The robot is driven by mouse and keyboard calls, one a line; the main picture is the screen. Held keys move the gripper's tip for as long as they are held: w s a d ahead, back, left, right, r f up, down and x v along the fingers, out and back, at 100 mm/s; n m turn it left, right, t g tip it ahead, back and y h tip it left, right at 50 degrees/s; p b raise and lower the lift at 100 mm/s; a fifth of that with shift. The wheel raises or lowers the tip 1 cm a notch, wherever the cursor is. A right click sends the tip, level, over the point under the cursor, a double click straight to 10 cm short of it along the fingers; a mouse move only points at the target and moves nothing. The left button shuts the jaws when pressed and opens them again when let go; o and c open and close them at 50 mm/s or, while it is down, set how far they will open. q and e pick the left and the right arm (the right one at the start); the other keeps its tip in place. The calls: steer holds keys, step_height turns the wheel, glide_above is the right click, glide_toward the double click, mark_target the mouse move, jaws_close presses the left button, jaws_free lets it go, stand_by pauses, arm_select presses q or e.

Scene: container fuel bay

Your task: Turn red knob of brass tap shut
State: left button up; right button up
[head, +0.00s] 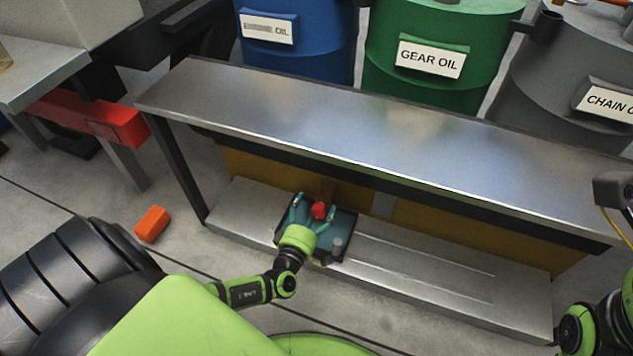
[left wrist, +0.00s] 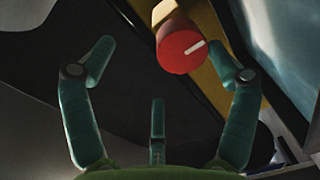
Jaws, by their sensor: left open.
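The red knob (head: 319,209) is a small round knob under the metal bench, above a dark tray (head: 345,225). In the left wrist view the red knob (left wrist: 181,50) has a white bar mark on its face, pointing up to the right. A brass-coloured part (left wrist: 166,12) shows behind it. My left gripper (head: 310,208) is open, reaching in under the bench in front of the knob. In the left wrist view its fingers (left wrist: 170,75) stand apart, with the knob ahead and nearer the right finger. I see no contact. My right gripper is not clearly in view.
The metal bench top (head: 370,125) overhangs the lower shelf (head: 430,270). A blue drum (head: 290,50), a green gear oil drum (head: 430,85) and a grey chain oil drum (head: 560,90) stand behind. An orange block (head: 151,224) lies on the floor at left.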

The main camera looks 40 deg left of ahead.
arm_select(q)
step_height(320, 180, up, 8)
steer(key=shift+w+d+f, duration=0.25)
steer(key=shift+w+d, duration=0.05)
steer(key=shift+f+t, duration=0.1)
steer(key=shift+t, duration=0.2)
